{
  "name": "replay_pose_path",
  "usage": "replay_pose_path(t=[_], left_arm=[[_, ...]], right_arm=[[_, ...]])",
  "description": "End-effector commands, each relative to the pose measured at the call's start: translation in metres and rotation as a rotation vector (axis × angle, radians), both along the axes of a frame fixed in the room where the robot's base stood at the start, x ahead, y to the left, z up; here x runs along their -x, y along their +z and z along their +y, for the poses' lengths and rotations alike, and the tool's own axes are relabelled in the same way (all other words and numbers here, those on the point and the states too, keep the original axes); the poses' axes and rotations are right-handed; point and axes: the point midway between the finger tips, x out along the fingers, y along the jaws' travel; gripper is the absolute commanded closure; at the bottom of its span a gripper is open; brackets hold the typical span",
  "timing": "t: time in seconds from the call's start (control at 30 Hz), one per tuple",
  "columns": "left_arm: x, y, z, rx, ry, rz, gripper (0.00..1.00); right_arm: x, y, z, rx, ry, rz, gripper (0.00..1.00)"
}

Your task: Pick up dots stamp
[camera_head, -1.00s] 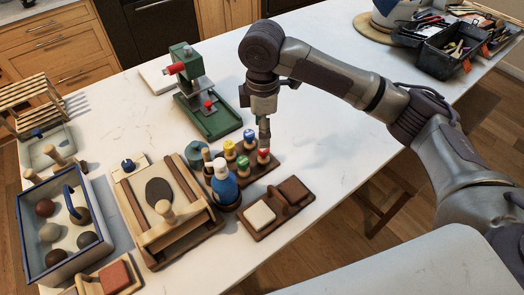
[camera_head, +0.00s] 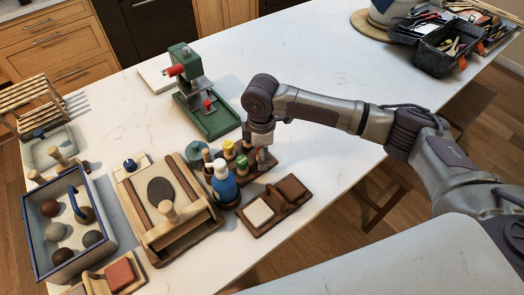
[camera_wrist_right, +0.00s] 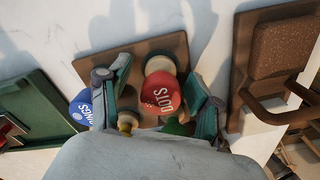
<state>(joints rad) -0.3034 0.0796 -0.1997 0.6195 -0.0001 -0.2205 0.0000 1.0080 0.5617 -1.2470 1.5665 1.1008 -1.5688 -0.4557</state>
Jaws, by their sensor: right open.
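The dots stamp has a red round top marked "DOTS" and shows in the right wrist view (camera_wrist_right: 160,95). It stands on a brown wooden board (camera_wrist_right: 150,50) among other stamps. My right gripper (camera_wrist_right: 160,82) is open, with one finger on each side of the red top; I cannot tell whether either finger touches it. In the head view my right gripper (camera_head: 262,155) is low over the right part of the stamp board and largely hides the red stamp. My left gripper is not in view.
A blue-topped stamp (camera_wrist_right: 82,108) is just left of the left finger in the wrist view. A blue bottle (camera_head: 224,184), a brown wooden block holder (camera_head: 275,205) and a green press (camera_head: 210,115) stand close by.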

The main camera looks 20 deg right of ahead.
Motion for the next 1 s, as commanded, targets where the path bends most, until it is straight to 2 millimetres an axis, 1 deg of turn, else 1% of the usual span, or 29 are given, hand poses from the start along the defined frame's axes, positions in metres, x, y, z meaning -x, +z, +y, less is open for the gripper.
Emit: replay_pose_path(t=[0.07,0.17,0.4,0.43,0.77,0.87,0.97,1.0], left_arm=[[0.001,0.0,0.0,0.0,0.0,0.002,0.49],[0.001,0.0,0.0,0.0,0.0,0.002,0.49],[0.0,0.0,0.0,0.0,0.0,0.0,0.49],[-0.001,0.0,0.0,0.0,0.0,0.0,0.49],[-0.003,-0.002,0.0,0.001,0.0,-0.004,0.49],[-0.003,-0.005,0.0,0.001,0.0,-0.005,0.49],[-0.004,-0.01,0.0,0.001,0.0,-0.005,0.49],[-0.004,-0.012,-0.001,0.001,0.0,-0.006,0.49]], right_arm=[[0.0,0.0,0.0,0.0,0.0,0.0,0.36],[0.0,0.0,0.0,0.0,0.0,0.0,0.51],[0.0,0.0,0.0,0.0,0.0,0.001,0.91],[0.0,0.0,0.0,0.0,0.0,0.001,0.95],[0.0,0.004,0.0,-0.001,0.0,0.0,0.95],[-0.001,0.012,0.001,-0.003,0.0,-0.002,0.95],[-0.001,0.024,0.001,-0.002,-0.001,-0.004,0.95],[-0.002,0.031,0.001,-0.003,-0.001,-0.005,0.95]])
